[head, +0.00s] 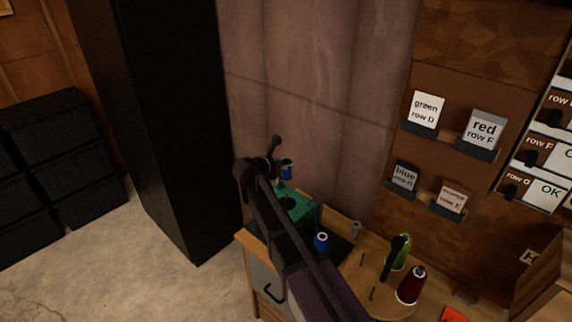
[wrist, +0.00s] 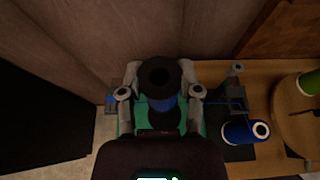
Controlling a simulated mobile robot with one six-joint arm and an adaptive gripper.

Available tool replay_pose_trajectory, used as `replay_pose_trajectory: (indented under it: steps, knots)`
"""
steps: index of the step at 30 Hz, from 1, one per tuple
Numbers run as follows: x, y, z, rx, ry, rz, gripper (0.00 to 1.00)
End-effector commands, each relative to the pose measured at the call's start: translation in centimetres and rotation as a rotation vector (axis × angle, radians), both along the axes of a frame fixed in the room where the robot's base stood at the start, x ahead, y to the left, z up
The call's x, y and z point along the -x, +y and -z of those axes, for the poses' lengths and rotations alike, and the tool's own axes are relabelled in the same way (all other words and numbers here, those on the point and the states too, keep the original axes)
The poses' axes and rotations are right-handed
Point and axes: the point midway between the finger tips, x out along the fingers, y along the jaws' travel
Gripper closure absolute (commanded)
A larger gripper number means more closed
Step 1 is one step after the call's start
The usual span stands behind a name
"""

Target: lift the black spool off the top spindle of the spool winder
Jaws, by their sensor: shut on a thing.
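My gripper (wrist: 160,92) is shut on the black spool (wrist: 159,70), with a finger on each side of it. The spool shows its round top with a dark centre, and a blue band (wrist: 162,103) shows at its lower part. In the head view my gripper (head: 277,165) is over the green spool winder (head: 294,203), and my arm hides much of both. The winder's green body also shows below the fingers in the wrist view (wrist: 126,124). The top spindle is hidden, so I cannot tell whether the spool is still on it.
A blue spool (head: 321,242) stands right of the winder. A round wooden board (head: 352,275) holds a dark red spool (head: 411,286) and a green spool (head: 401,254). The wall (head: 330,110) is close behind. A tall black cabinet (head: 165,120) stands left, with bare floor before it.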

Motion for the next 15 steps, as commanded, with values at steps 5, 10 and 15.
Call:
replay_pose_trajectory:
  steps: [5,10,15]
  knots:
    - [0.00,-0.01,-1.27,0.000,0.000,0.000,0.74]
    - [0.00,-0.01,-1.32,0.000,0.000,0.000,0.74]
    - [0.00,-0.01,-1.27,0.000,0.000,0.000,0.74]
